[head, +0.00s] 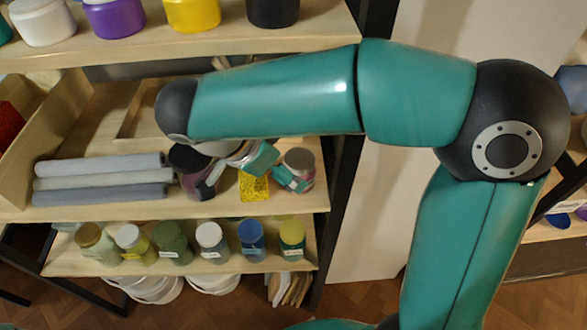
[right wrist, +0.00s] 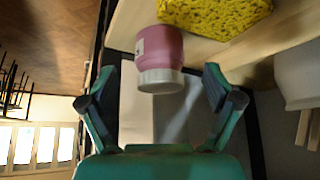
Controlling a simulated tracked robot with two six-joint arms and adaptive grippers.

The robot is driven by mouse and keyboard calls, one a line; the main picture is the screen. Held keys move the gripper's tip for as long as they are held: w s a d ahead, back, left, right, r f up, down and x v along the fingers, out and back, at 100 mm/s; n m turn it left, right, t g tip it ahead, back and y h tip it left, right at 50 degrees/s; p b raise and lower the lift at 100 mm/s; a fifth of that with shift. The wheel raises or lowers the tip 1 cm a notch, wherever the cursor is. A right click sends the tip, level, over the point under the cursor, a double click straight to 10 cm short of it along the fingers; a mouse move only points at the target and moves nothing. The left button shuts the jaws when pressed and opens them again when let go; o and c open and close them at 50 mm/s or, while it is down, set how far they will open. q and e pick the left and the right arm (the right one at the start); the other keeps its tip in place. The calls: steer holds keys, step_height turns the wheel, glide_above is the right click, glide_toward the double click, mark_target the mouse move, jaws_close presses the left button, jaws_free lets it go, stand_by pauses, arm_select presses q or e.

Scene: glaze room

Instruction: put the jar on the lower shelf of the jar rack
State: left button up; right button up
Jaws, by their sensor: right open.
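The pink jar (head: 304,170) with a pale lid stands near the right end of the middle board of the rack. In the right wrist view the same jar (right wrist: 160,47) shows between the two fingers, its pale lid towards me. My right gripper (right wrist: 166,84) is open around the lid end, with a gap on either side. In the head view my right gripper (head: 279,172) reaches the jar from the left. The lower shelf (head: 150,269) below holds a row of several small labelled jars. My left gripper is not in view.
A yellow sponge (head: 254,187) lies just left of the jar. Rolled grey cloths (head: 100,180) lie further left. An upper shelf (head: 200,45) with several coloured jars is above. A dark post (head: 345,190) stands at the rack's right end. White bowls (head: 148,289) are under the lower shelf.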

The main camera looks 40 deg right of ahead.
steer(key=a, duration=1.1)
steer(key=shift+s+a+f, duration=0.15)
steer(key=shift+s, duration=0.1)
